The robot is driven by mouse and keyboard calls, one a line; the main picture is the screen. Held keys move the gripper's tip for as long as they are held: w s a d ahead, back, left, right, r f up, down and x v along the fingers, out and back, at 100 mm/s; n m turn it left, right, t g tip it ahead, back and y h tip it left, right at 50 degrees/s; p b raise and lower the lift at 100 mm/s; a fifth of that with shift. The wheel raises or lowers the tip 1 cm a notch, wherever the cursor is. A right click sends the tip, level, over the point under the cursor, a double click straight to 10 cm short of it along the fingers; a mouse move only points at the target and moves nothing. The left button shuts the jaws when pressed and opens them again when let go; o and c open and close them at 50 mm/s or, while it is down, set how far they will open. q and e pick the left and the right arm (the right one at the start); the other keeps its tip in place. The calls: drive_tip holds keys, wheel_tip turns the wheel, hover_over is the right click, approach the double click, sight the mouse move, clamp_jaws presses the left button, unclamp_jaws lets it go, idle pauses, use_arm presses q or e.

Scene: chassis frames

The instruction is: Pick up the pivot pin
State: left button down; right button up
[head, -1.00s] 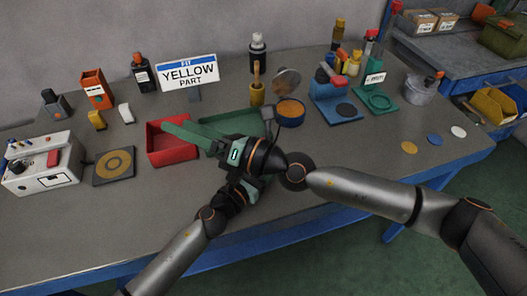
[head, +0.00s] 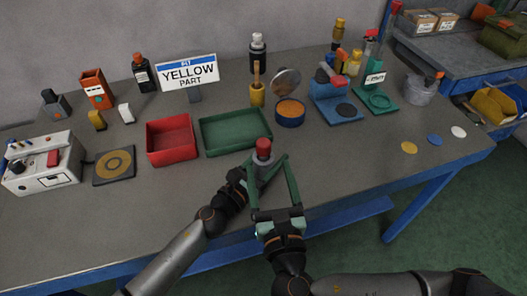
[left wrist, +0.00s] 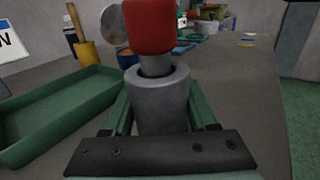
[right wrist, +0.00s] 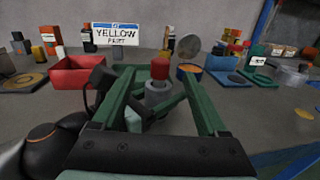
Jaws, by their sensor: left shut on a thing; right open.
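The pivot pin appears to be the red-headed pin (head: 263,147) standing upright in a grey cylindrical sleeve (left wrist: 160,102). Its grey shank (left wrist: 155,65) shows between the red head and the sleeve mouth in the left wrist view. My left gripper (head: 258,178) is shut on the grey sleeve, with a green finger on each side. My right gripper (right wrist: 162,82) is open, and its fingers point toward the pin and sleeve. The red head (right wrist: 160,68) shows between them in the right wrist view. I cannot tell whether they touch anything.
A green tray (head: 234,148) and a red tray (head: 171,155) lie empty behind the grippers. A sign reading "YELLOW PART" (head: 187,73) stands at the back. A round orange-filled dish (head: 290,112) sits to the right.

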sight(263, 156)
drive_tip(key=w+a, duration=0.1)
drive_tip(key=w, duration=1.1)
drive_tip(key=shift+a+f, duration=0.15)
drive_tip(key=shift+a, duration=0.15)
clamp_jaws()
idle(0.4)
